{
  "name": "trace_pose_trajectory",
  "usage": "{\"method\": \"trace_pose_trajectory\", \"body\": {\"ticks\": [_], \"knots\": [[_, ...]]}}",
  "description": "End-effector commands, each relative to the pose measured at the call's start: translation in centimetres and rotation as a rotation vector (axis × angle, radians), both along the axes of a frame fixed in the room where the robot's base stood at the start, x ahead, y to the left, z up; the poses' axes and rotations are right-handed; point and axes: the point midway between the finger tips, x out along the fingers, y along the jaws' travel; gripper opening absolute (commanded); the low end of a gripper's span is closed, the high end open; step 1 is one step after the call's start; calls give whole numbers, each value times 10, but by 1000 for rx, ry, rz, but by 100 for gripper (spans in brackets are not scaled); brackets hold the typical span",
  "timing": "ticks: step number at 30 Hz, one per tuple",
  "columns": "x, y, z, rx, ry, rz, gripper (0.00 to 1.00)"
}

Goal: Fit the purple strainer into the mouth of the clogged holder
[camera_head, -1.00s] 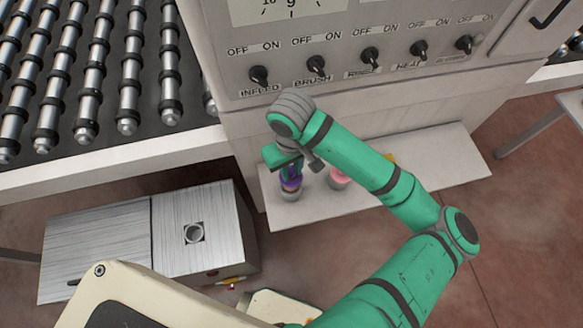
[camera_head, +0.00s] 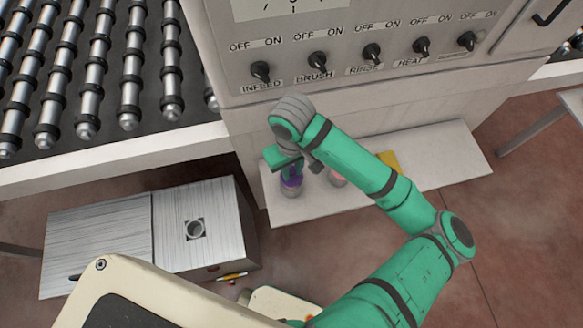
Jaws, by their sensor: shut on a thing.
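The purple strainer (camera_head: 292,180) is under my gripper (camera_head: 290,170) in the head view, above the low white shelf. My gripper is shut on it, and the fingers are partly hidden by the wrist. A small grey cup-like piece (camera_head: 291,192) shows directly below the purple part; I cannot tell whether they touch. A round open-mouthed grey holder (camera_head: 196,229) stands in a square opening in the top of the brushed metal box, left of my gripper. I cannot see whether it is clogged.
A pink item (camera_head: 338,178) and a yellow item (camera_head: 388,160) are on the white shelf (camera_head: 440,165), partly behind my arm. The machine's knob panel (camera_head: 365,75) rises behind.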

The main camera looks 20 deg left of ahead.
Motion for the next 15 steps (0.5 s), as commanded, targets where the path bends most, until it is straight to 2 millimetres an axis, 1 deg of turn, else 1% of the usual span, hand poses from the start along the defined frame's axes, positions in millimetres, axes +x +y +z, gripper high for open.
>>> {"method": "trace_pose_trajectory", "body": {"ticks": [15], "knots": [[0,0,-11,0,0,-1,0]]}}
